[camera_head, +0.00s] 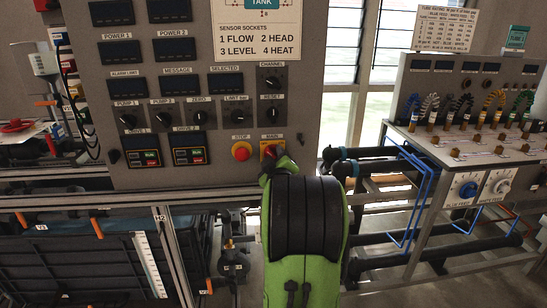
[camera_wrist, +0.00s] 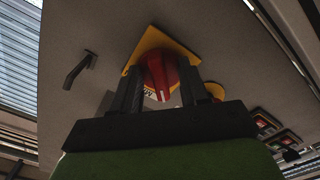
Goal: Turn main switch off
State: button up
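In the head view my green wrist covers the fingers and the area below the switch. The knob's exact setting is hard to read.
A red stop button (camera_head: 241,151) on yellow sits just left of the switch. Small black knobs (camera_head: 273,114) are above it. A hook-like black part (camera_wrist: 80,68) sticks out of the panel in the wrist view. A second bench (camera_head: 440,148) with coloured cables stands at right.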

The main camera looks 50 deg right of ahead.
jog(key=shift+o, duration=0.2)
jog(key=v, duration=0.7)
jog(key=shift+a+r, duration=0.1)
